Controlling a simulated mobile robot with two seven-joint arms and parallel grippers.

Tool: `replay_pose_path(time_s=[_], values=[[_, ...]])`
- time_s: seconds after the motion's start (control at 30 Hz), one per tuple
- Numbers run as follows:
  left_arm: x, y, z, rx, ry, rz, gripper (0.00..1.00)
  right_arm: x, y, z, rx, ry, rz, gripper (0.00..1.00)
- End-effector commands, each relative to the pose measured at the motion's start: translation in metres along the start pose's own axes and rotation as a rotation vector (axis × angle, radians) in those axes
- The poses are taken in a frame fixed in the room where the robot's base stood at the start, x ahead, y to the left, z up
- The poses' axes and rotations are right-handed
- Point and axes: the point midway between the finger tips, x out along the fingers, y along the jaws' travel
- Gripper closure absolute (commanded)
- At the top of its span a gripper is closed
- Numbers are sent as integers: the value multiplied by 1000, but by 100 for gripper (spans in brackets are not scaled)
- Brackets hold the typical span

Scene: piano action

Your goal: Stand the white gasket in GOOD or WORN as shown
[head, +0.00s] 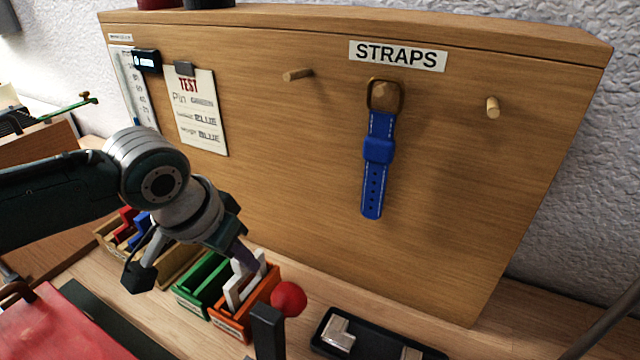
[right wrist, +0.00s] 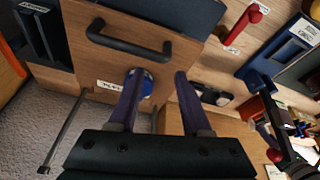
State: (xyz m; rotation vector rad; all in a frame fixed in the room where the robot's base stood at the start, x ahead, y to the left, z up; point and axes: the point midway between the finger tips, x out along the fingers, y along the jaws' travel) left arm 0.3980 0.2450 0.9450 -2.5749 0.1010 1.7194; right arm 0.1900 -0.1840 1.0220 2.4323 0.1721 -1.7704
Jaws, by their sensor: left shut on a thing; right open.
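The white gasket (head: 234,295) is in the head view, a pale flat frame standing upright at the orange bin (head: 262,300). Its lower edge is hidden by the bin wall, so I cannot tell whether it touches the bottom. My left gripper (head: 246,262) is shut on the gasket's upper part, reaching down from above left. A green bin (head: 188,299) stands just left of the orange one. Both have small front labels too blurred to read. My right gripper (right wrist: 156,78) is open and empty in the right wrist view, before a drawer front (right wrist: 110,55).
A black tray (head: 375,350) lies farther right. Behind rises a wooden board with a blue strap (head: 378,165) and a TEST card (head: 205,115). A black handle (right wrist: 125,42) is on the drawer.

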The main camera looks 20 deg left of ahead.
Motion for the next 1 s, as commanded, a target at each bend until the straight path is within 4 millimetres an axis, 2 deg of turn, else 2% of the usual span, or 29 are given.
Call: replay_pose_path(time_s=[1.0], values=[[11,0,4,0,1,1,100,7,-2,2,5,0,-4,52]])
